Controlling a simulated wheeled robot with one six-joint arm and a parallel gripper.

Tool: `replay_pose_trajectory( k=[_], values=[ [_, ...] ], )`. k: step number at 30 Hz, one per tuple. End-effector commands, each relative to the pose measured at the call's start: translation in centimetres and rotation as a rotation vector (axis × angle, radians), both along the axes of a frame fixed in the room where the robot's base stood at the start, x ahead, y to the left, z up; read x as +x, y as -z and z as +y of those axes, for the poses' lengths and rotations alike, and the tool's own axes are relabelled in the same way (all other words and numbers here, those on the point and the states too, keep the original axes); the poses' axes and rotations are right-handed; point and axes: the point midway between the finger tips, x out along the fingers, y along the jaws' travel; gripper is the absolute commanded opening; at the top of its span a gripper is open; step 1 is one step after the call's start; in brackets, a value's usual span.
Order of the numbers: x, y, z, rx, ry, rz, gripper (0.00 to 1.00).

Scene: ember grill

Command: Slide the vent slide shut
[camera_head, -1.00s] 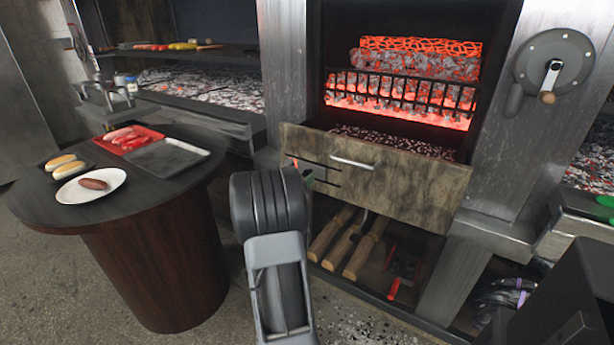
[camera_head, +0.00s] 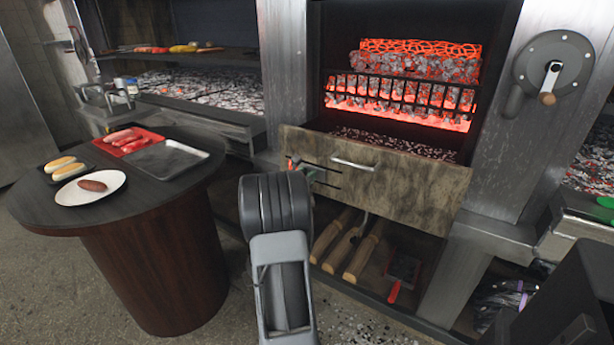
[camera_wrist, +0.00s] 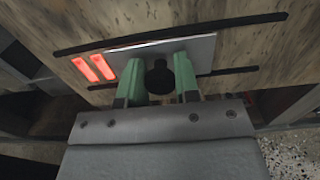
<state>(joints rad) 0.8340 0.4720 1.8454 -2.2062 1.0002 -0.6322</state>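The vent slide (camera_wrist: 204,48) is a flat grey metal plate with a round black knob (camera_wrist: 160,78). It sits between two black rails on the mottled drawer front (camera_head: 410,185). Two red glowing slots (camera_wrist: 103,67) lie uncovered just left of the plate in the wrist view. My gripper (camera_wrist: 160,85) has its green fingers on either side of the knob, with little or no gap, and looks shut on it.
Embers glow in the firebox (camera_head: 400,90) above the drawer. A drawer handle (camera_head: 353,164) is right of the slide. A round table (camera_head: 150,215) with food stands at left.

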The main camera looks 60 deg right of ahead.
Motion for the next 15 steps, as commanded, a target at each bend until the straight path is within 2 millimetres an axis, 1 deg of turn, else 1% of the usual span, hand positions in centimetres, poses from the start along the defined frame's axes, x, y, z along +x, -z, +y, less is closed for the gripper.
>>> replay_pose_trajectory(
  k=[1,8,13,15],
  values=[
    [0.0,-0.01,0.01,0.0,0.0,0.0,0.22],
    [0.0,-0.01,0.01,0.0,0.0,0.0,0.0],
    [0.01,-0.01,0.01,0.0,0.0,0.0,0.0],
    [0.44,-0.03,0.01,-0.001,-0.001,0.0,0.0]
  ],
)
